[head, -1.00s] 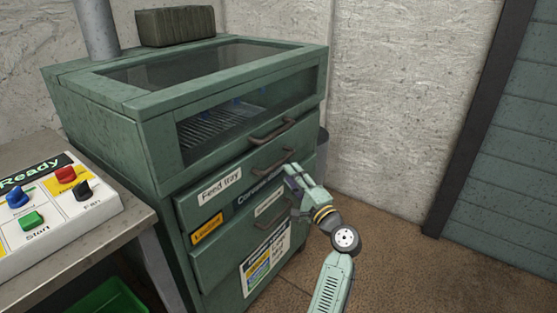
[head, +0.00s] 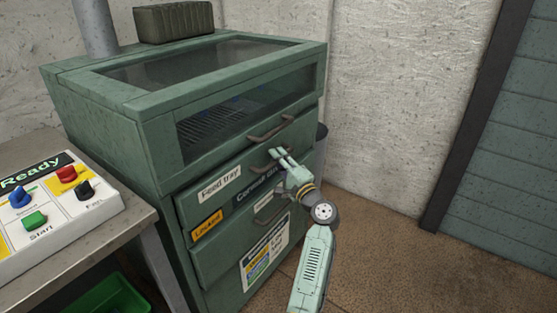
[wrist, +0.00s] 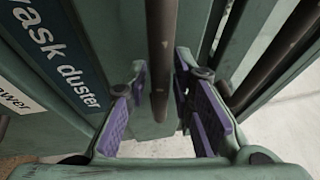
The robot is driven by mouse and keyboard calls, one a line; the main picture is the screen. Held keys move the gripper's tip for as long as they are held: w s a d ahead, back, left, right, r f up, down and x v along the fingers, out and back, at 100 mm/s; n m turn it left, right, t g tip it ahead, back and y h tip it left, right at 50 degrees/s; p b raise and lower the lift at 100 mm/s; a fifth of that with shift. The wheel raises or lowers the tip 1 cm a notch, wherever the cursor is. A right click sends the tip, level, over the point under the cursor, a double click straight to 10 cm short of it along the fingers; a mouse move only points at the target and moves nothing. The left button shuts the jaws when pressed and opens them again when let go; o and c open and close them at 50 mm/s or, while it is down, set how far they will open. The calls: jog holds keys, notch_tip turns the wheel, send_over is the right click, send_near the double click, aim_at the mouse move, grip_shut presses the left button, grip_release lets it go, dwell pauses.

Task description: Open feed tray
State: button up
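The feed tray (head: 219,184) is a green drawer front with a white "Feed tray" label, in the green cabinet below the glazed top. It looks shut. Its dark bar handle (head: 265,161) shows partly behind my gripper in the head view. My gripper (head: 282,154) is at this handle with its fingers spread. In the wrist view a dark bar (wrist: 161,50), apparently this handle, runs between the two purple-padded fingers of my gripper (wrist: 163,100). Gaps show on both sides of the bar, so the fingers are not closed on it.
Another handle (head: 271,124) is above and a lower drawer (head: 212,252) is below. A yellow label (head: 207,225) seems to read "Locked". A button panel (head: 50,215) sits on a table at left. The floor (head: 400,265) at right is clear.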

grip_shut()
dwell(0.6)
